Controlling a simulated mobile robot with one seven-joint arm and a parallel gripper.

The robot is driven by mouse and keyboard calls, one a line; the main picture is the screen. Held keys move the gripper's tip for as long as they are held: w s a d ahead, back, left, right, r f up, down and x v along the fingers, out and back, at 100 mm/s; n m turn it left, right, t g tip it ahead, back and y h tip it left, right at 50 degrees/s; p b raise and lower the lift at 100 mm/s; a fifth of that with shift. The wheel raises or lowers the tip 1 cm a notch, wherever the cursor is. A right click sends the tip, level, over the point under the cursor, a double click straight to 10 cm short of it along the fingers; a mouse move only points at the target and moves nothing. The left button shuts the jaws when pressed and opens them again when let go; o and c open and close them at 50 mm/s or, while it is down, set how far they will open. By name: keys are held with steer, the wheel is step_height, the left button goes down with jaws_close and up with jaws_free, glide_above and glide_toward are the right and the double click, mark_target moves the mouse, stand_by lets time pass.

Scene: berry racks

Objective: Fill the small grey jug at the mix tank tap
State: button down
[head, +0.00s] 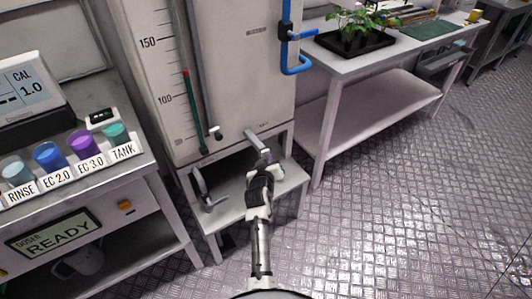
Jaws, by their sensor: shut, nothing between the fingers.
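The mix tank (225,75) is a tall pale cabinet with a level scale and a red-topped green column on its front. A grey tap or lever (255,141) sticks out at its lower front, above a low stand (236,192). Another grey bent handle or spout (203,187) sits at the stand's left. My gripper (268,158) is shut and empty, close to the right tap; I cannot tell whether it touches. A grey jug-like vessel (88,262) is on the low shelf at bottom left, partly hidden by the shelf above. I see no jug under the tap.
At left, a bench (140,163) holds a meter (30,95) and cups labelled RINSE, EC 2.0, EC 3.0 and TANK. Below is a doser display (55,234) reading READY. A white table (365,65) with a plant tray (352,42) stands right. The floor (400,220) at right is clear.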

steer(key=shift+s+d, duration=0.1)
steer(key=s+d+p, duration=0.1)
steer(key=s, duration=0.1)
steer(key=s+d+p, duration=0.1)
steer(key=s+d, duration=0.1)
steer(key=shift+p, duration=0.4)
stand_by(0.5)
